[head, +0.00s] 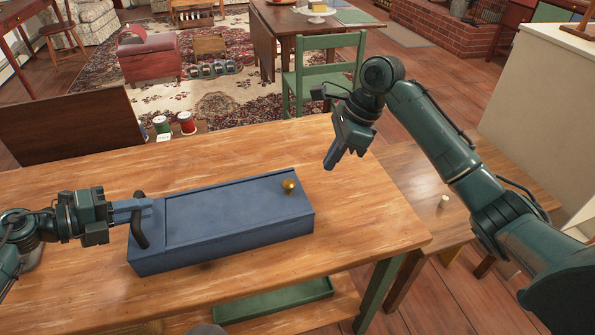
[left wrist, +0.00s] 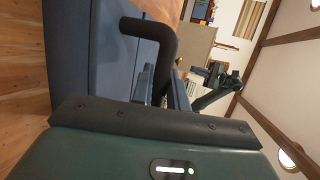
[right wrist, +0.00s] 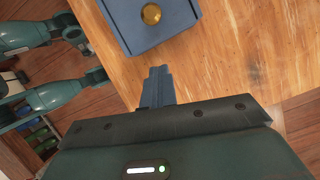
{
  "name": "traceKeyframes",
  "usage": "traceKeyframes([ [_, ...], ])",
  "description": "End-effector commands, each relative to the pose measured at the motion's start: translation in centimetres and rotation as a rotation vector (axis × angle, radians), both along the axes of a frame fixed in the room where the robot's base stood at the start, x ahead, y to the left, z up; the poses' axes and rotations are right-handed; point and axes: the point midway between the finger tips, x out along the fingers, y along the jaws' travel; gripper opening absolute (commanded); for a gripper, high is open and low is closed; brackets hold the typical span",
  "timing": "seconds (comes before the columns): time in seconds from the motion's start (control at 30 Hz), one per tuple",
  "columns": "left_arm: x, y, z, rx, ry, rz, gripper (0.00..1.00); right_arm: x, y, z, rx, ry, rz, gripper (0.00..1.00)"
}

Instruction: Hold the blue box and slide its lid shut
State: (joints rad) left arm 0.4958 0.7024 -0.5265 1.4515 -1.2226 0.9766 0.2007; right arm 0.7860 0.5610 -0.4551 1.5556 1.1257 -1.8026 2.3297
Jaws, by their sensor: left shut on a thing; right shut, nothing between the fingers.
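The long blue box (head: 215,245) lies on the wooden table, with its blue lid (head: 230,207) lying along its top and a brass knob (head: 289,186) near the right end. A dark handle (head: 141,222) stands at the box's left end. My left gripper (head: 138,206) is shut on this handle, which also shows in the left wrist view (left wrist: 160,40). My right gripper (head: 331,160) is shut and empty in the air, beyond the box's right end and apart from the knob. In the right wrist view the knob (right wrist: 151,13) sits ahead of the shut fingers (right wrist: 160,75).
The wooden table (head: 360,225) is bare right of the box. A dark upright panel (head: 70,125) and spools (head: 187,122) stand at the back left. A green tray (head: 275,300) lies on a lower shelf. A lower wooden bench (head: 425,190) stands at the right.

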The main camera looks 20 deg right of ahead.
Motion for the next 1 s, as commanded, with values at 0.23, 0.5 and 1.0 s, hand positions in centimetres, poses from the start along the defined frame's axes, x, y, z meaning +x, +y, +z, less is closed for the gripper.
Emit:
traceKeyframes([
  [0.23, 0.1, 0.2, 0.0, 0.001, -0.001, 0.003, 0.0, -0.3, -1.5, 3.7, -0.001, -0.001, -0.002, 0.0],
  [0.5, 0.1, 0.2, 0.0, 0.002, -0.001, 0.005, 0.0, -0.4, -1.8, 4.5, -0.002, 0.0, -0.002, 0.0],
  [1.0, 0.1, 0.2, 0.0, 0.002, -0.001, 0.004, 0.41, -0.4, -1.8, 4.5, -0.002, 0.0, -0.002, 0.0],
])
